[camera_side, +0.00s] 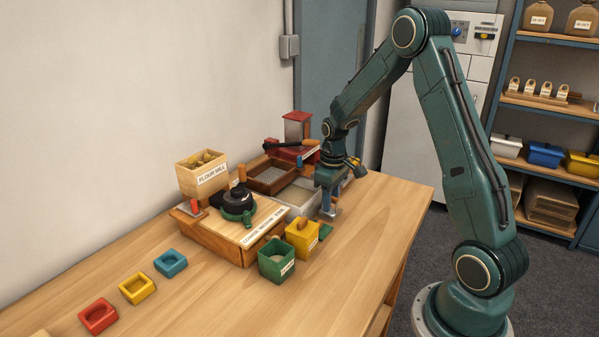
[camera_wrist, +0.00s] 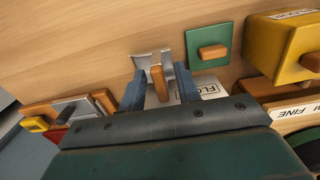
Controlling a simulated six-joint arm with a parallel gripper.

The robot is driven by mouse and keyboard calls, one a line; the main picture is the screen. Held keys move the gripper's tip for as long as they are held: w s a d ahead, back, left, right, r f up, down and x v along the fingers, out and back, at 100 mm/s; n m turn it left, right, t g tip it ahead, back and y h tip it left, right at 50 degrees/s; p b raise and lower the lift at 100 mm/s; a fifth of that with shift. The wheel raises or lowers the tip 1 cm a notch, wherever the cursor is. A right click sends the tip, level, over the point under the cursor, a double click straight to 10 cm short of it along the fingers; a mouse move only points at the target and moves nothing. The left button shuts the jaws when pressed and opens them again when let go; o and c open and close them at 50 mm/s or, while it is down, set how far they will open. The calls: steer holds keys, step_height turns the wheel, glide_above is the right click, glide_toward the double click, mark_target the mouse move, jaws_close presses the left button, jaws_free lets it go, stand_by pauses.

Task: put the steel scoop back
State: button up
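The steel scoop (camera_wrist: 146,63) lies at the table in the wrist view, its grey metal part beyond a brown wooden handle (camera_wrist: 159,84). My gripper (camera_wrist: 160,80) has its two blue fingers apart, one on each side of the handle, with a visible gap on both sides. In the side view my gripper (camera_side: 329,205) points down near the tabletop, right of the yellow box, and a bit of grey metal shows at its tips. The scoop is mostly hidden there by the fingers.
A green lid (camera_wrist: 220,60) with a wooden knob lies right beside the scoop. A yellow box (camera_side: 303,238) and a green box (camera_side: 277,260) stand left of my gripper, before a wooden mill (camera_side: 222,238). The table's right side is clear.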

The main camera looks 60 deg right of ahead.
mark_target(329, 219)
steer(key=shift+r, duration=0.15)
step_height(329, 219, up, 12)
stand_by(0.6)
stand_by(0.5)
steer(key=s+a+r+t, duration=0.3)
steer(key=s+a+r, duration=0.55)
steer(key=a, duration=0.35)
steer(key=s+a+t, duration=0.2)
steer(key=s+a, duration=0.6)
steer(key=s, duration=0.3)
steer(key=shift+r+t, duration=0.3)
steer(key=shift+r, duration=0.1)
